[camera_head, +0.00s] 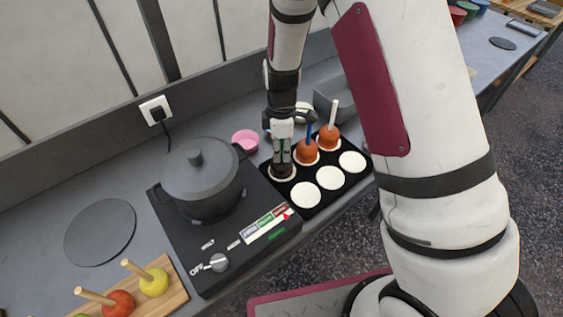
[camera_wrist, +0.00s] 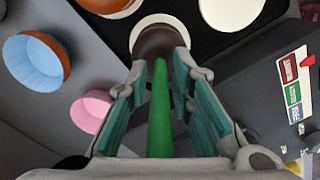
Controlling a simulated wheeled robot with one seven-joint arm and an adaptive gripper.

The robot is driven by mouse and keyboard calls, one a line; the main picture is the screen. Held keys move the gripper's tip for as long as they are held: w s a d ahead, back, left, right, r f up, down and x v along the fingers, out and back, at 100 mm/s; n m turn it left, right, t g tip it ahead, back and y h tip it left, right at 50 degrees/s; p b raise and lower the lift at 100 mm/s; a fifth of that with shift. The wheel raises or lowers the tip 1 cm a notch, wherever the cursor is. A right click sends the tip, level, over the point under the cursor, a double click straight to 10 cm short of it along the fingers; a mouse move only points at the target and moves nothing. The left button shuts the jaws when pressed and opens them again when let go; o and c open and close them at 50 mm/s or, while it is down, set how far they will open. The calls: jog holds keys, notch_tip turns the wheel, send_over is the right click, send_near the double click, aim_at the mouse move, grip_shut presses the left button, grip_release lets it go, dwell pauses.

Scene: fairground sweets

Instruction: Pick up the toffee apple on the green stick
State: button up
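The toffee apple on the green stick is dark brown (camera_head: 282,171). It sits on a white disc at the left back corner of a black tray (camera_head: 318,203). In the wrist view the apple (camera_wrist: 158,42) is at the top, partly hidden by the fingertips, and its green stick (camera_wrist: 160,115) runs down the middle. My gripper (camera_head: 282,148) is above the apple and pointing down. In the wrist view its teal-padded fingers (camera_wrist: 161,75) stand on both sides of the stick, with gaps showing between pads and stick.
Two orange-brown apples, with a blue stick (camera_head: 306,153) and a white stick (camera_head: 329,138), stand close beside on the tray. A dark pot (camera_head: 202,183) on a hob is at left. A pink cup (camera_head: 245,141) and a grey bin (camera_head: 340,100) are behind. Front discs are empty.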

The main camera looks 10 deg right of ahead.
grip_shut()
